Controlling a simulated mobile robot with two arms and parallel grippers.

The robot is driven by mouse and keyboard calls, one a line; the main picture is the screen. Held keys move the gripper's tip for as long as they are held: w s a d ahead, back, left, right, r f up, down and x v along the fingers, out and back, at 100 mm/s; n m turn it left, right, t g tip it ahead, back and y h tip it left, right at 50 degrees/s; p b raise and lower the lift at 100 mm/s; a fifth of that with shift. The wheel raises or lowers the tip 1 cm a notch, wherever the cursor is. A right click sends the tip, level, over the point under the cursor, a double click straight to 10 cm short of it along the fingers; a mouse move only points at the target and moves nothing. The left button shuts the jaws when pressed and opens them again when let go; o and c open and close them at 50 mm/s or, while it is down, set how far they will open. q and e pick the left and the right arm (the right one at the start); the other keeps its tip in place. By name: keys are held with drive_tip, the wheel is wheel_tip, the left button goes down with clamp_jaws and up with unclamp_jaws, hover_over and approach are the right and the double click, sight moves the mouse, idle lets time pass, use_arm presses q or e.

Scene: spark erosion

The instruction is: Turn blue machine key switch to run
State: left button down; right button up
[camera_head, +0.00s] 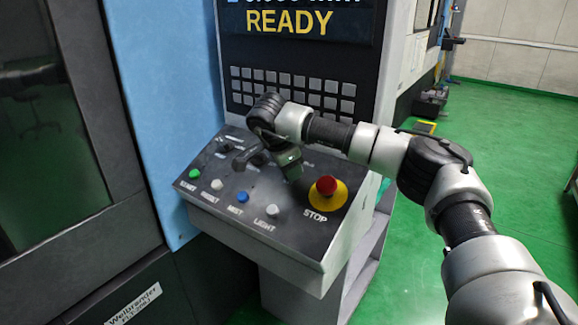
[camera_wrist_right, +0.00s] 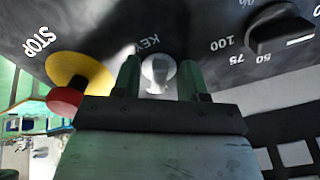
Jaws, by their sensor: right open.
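The key switch (camera_wrist_right: 158,70), a pale round metal piece by the letters KEY, shows in the right wrist view. It lies between the two fingers of my right gripper (camera_wrist_right: 159,76), which are apart on either side of it. I cannot tell whether they touch it. In the head view, my right gripper (camera_head: 292,177) points down at the sloping control panel (camera_head: 225,198) of the blue machine (camera_head: 165,90), left of the stop button. There the key switch is hidden by the gripper. The switch's turned position cannot be read. My left gripper is not in view.
The red stop button (camera_head: 327,186) on its yellow base is close to the right gripper. Green (camera_head: 195,174), white (camera_head: 217,185), blue (camera_head: 243,197) and another white (camera_head: 272,211) button line the panel's front. A black dial (camera_wrist_right: 280,35) is on the gripper's other side.

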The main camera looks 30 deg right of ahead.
drive_tip(key=b+v, duration=0.2)
drive_tip(key=v, duration=0.8)
drive_tip(key=shift+a+r, duration=0.2)
drive_tip(key=shift+r, duration=0.1)
drive_tip(key=shift+s, duration=0.1)
